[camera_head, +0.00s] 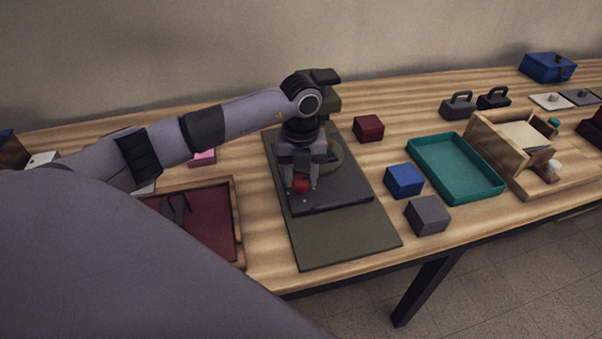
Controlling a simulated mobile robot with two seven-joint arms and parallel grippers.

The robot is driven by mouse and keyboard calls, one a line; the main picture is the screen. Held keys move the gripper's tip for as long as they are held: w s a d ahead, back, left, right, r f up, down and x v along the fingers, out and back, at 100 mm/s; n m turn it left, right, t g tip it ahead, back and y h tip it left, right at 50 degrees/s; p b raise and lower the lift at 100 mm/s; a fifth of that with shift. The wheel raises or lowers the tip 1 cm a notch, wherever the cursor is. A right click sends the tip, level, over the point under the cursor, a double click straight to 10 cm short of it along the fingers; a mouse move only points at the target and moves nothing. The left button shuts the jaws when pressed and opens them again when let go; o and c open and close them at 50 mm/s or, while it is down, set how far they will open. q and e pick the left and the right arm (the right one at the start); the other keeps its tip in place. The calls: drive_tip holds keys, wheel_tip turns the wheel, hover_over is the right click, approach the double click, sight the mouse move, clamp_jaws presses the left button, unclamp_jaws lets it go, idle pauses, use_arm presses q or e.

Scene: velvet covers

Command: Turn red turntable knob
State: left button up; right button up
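A red knob (301,186) sits near the front of a dark base plate (345,194), which lies on an olive mat (362,240). A round olive disc (335,156) shows on the same plate, partly hidden behind my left gripper. My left gripper (301,188) points down over the plate, one finger on each side of the red knob. Whether the fingers touch the knob cannot be told. My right gripper is not in view.
A maroon block (368,128), a blue block (404,180) and a grey block (427,215) stand right of the mat. A teal tray (488,193) and a wooden box (487,142) lie farther right. A red-floored tray (215,222) is at the left, partly behind my arm.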

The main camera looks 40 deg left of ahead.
use_arm(q)
drive_tip(key=shift+m, duration=0.4)
drive_tip(key=m+b, duration=0.2)
drive_tip(key=m, duration=0.1)
drive_tip(key=shift+m, duration=0.4)
drive_tip(key=m+b, duration=0.1)
drive_tip(key=m, duration=0.3)
drive_tip(key=shift+m+b, duration=0.3)
drive_tip(key=shift+b, duration=0.05)
drive_tip(key=m+b, duration=0.2)
drive_tip(key=m, duration=0.4)
drive_tip(key=shift+m, duration=0.3)
drive_tip(key=shift+m+b, duration=0.35)
drive_tip(key=shift+m, duration=0.55)
drive_tip(key=shift+r, duration=0.1)
drive_tip(key=o, duration=1.1)
drive_tip(key=shift+c, duration=0.2)
